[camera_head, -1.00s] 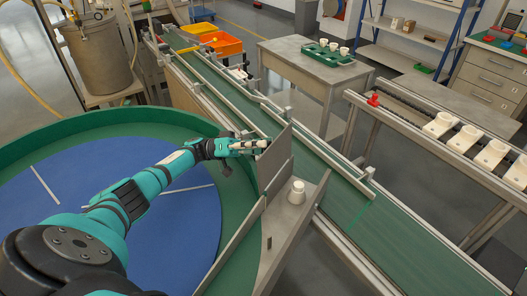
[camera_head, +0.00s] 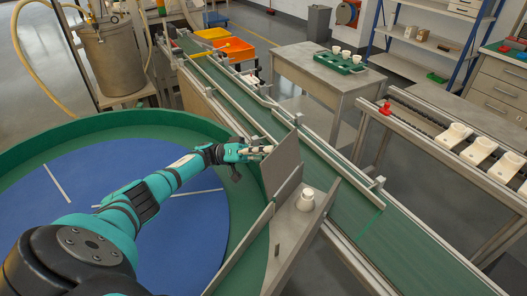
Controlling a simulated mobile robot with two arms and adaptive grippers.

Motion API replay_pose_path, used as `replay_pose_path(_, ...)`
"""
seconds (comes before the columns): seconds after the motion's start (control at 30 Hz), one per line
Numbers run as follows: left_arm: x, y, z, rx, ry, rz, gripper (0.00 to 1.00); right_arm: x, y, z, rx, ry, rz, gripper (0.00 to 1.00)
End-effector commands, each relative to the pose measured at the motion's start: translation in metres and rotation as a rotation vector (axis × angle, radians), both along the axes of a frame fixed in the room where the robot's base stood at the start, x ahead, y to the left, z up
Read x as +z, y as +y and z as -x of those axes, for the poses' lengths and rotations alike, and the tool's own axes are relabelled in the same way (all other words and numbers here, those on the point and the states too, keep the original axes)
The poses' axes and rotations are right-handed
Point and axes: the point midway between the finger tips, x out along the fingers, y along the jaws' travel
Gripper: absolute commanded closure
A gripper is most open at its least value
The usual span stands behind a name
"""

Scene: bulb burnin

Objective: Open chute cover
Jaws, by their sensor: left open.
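The chute cover looks to be the upright grey plate (camera_head: 283,168) standing at the upper end of the metal chute (camera_head: 289,226). A small white cup-like piece (camera_head: 305,199) stands in the chute, right of the plate. My left gripper (camera_head: 262,153) is open at the plate's upper left edge, over the rim of the round table. The plate hides part of the chute behind it, and I cannot tell whether the fingers touch the plate. My right gripper is not in view.
A green conveyor belt (camera_head: 335,190) runs diagonally past the chute. The round turntable (camera_head: 120,170) has a blue disc and green wall (camera_head: 60,140). A grey table (camera_head: 318,78) holds a green tray (camera_head: 340,64) of white cups. A rack with white holders (camera_head: 478,150) stands at right.

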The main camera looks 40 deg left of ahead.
Motion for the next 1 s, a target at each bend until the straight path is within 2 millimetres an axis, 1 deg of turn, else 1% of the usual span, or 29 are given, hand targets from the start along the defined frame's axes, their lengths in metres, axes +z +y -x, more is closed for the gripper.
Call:
replay_pose_path(0.3,-0.014,0.041,0.012,0.005,0.002,0.0,0.49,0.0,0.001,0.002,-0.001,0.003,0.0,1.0)
replay_pose_path(0.4,-0.018,0.049,0.014,0.004,0.0,-0.001,0.49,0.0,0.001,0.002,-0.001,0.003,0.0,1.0)
replay_pose_path(0.63,-0.022,0.061,0.019,0.002,0.002,0.001,0.49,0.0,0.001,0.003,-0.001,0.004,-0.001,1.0)
replay_pose_path(1.0,-0.023,0.064,0.021,0.0,0.001,0.0,0.49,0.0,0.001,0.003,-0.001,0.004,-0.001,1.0)
